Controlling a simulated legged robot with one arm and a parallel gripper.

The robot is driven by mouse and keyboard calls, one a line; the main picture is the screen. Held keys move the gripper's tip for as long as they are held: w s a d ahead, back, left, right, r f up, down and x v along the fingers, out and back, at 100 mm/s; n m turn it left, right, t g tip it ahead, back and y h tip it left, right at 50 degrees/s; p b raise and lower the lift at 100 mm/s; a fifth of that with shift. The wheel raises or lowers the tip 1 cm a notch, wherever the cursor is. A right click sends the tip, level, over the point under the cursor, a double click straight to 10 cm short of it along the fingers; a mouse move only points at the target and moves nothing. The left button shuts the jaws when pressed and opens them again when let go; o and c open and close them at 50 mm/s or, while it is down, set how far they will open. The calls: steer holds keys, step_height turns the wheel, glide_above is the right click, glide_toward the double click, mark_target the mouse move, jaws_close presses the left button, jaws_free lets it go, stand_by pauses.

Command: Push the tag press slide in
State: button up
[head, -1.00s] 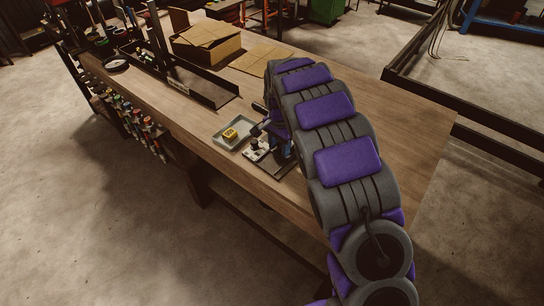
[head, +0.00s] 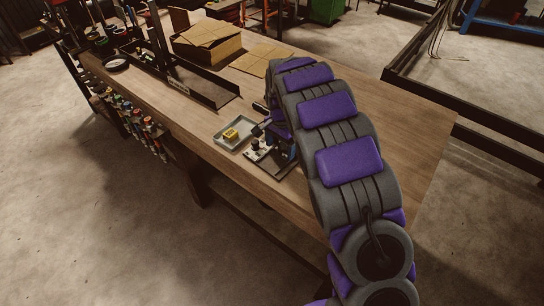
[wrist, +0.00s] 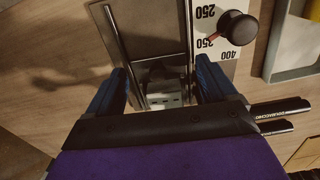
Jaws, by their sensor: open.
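The tag press (head: 268,158) stands near the front edge of the workbench, partly hidden by my arm in the head view. In the wrist view its metal plate with raised rails (wrist: 148,35) runs between my fingers. A pale grey block (wrist: 163,97) shows low between them; I cannot tell if it is part of the slide. A white scale plate (wrist: 230,50) with numbers and a dark round knob (wrist: 238,27) with a red pointer lie to the right. My gripper (wrist: 163,76) is open, its blue fingers on either side of the plate. Finger contact is unclear.
A grey tray (head: 246,143) holding a yellow block (head: 231,134) sits left of the press. Two black lettered rods (wrist: 282,115) lie right of my gripper. A cardboard box (head: 207,45) and a dark metal channel (head: 205,88) stand farther back. The bench's right end is clear.

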mark_target(280, 148)
steer(key=shift+d+r+p, duration=0.2)
steer(key=shift+r+p, duration=0.1)
steer(key=shift+r, duration=0.35)
steer(key=shift+d+r+p, duration=0.15)
steer(key=shift+r+p, duration=0.1)
steer(key=shift+r, duration=0.4)
steer(key=shift+w+a+r+p, duration=0.1)
steer(key=shift+a+r+p, duration=0.2)
steer(key=shift+r, duration=0.35)
steer(key=shift+a+r+p, duration=0.1)
steer(key=shift+r+p, duration=0.25)
steer(key=shift+r, duration=0.3)
steer(key=shift+d+r+p, duration=0.2)
steer(key=shift+r+p, duration=0.3)
steer(key=shift+r, duration=0.55)
steer(key=shift+a+r+p, duration=0.1)
steer(key=shift+r+p, duration=0.2)
steer(key=shift+r, duration=0.4)
